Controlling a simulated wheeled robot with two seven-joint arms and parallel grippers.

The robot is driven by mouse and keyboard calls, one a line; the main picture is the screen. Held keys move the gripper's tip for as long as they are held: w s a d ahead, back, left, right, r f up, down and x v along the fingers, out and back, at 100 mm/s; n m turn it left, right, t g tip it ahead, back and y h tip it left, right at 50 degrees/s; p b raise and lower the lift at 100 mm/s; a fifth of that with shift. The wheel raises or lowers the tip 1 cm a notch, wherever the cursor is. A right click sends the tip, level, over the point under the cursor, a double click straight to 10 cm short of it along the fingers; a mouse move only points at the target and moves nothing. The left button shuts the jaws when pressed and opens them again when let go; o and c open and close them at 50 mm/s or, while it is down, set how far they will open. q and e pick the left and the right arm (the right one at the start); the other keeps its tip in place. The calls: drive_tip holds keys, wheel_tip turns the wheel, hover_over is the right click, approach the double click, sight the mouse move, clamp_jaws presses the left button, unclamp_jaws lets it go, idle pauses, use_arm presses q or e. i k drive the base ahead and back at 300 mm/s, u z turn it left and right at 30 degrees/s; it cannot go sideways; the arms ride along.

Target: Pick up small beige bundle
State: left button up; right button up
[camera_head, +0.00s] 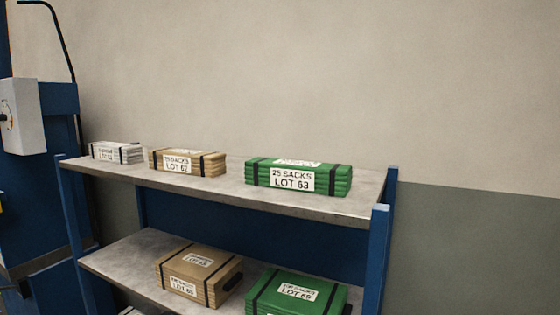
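A small beige bundle (188,162) lies on the top shelf in the head view, bound with black straps and carrying a white label that reads LOT 61 or similar. It sits between a white bundle on its left and a green bundle on its right, apart from the green one. A larger tan bundle (199,273) with black straps sits on the lower shelf. Neither my left nor my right gripper shows in the view.
The blue-framed rack has a grey top shelf (222,184) and a lower shelf (125,262). A white bundle (117,152) and a green bundle (298,176) share the top. Another green bundle (297,294) is below. A blue machine with a grey box (22,115) stands left.

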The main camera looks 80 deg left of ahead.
sight(201, 163)
drive_tip(key=u, duration=2.35)
